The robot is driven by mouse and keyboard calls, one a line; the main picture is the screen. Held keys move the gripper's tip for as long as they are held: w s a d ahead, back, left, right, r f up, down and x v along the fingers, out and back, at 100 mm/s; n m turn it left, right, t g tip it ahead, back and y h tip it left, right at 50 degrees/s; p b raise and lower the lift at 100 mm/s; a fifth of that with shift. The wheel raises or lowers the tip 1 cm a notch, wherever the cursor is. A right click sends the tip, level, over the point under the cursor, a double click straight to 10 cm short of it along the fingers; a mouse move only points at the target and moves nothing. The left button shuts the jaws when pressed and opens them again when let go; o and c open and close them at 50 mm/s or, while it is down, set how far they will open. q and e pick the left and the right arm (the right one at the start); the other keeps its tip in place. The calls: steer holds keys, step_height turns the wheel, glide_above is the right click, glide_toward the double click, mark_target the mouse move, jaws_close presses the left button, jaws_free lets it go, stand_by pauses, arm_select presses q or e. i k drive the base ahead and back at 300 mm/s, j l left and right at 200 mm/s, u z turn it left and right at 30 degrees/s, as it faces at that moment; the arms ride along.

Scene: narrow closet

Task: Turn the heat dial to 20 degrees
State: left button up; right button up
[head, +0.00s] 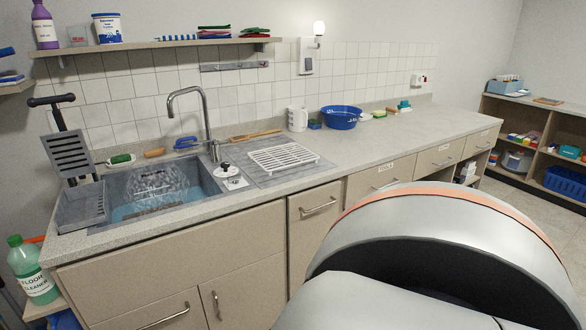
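A small white plate (235,183) lies on the counter edge at the right of the sink, with a dark-topped round knob (225,167) at its far side. Its markings are too small to read. A white wall box (306,57) with a small dark patch hangs on the tiles under a lit lamp. I cannot tell which of these is the heat dial, and no degree setting is legible. Neither gripper is in view. A large pale rounded part with an orange band, likely my own arm, fills the lower right.
The sink (208,186) holds water and a clear rack under a tall grey tap (205,125). A white drying rack (283,158) and a blue basin (341,117) stand on the counter. The counter's right stretch (420,130) is mostly clear. Shelves (535,120) stand at far right.

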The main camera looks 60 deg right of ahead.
mark_target(225, 165)
steer(key=z, duration=1.6)
steer(key=i+l, duration=0.3)
